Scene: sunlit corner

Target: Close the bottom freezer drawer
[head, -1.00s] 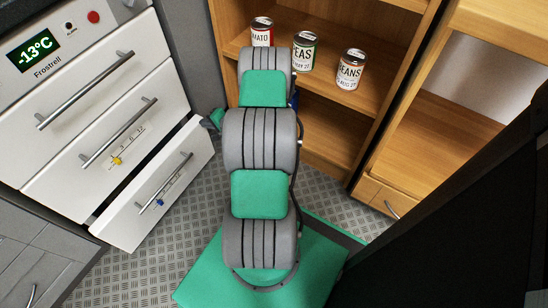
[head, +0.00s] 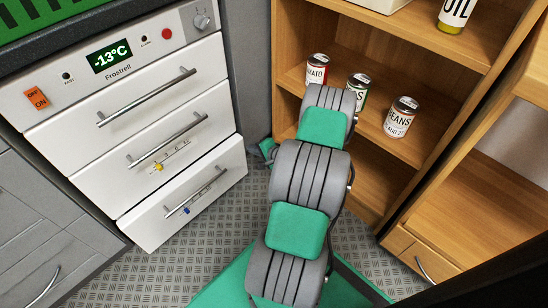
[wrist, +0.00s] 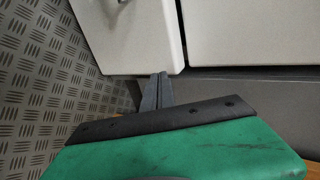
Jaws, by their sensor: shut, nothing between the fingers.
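The bottom freezer drawer (head: 160,222) has a white front with a metal handle and a small blue-marked scale. Its front sits close below the middle drawer front (head: 108,182), nearly in line with it; I cannot tell if a small gap is left. In the wrist view, the bottom drawer front (wrist: 135,40) shows at upper left. My gripper (wrist: 158,82) is shut and empty, its fingertips at the right end of that front, touching or very near. In the head view, my gripper's green body shows at the drawer's right, partly hidden by my arm.
The freezer (head: 150,45) reads -13°C. A wooden shelf (head: 385,65) with several cans, including a beans can (head: 401,117), stands close on the right. Grey cabinets (head: 45,215) stand at left. The patterned floor (head: 150,275) before the drawer is clear.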

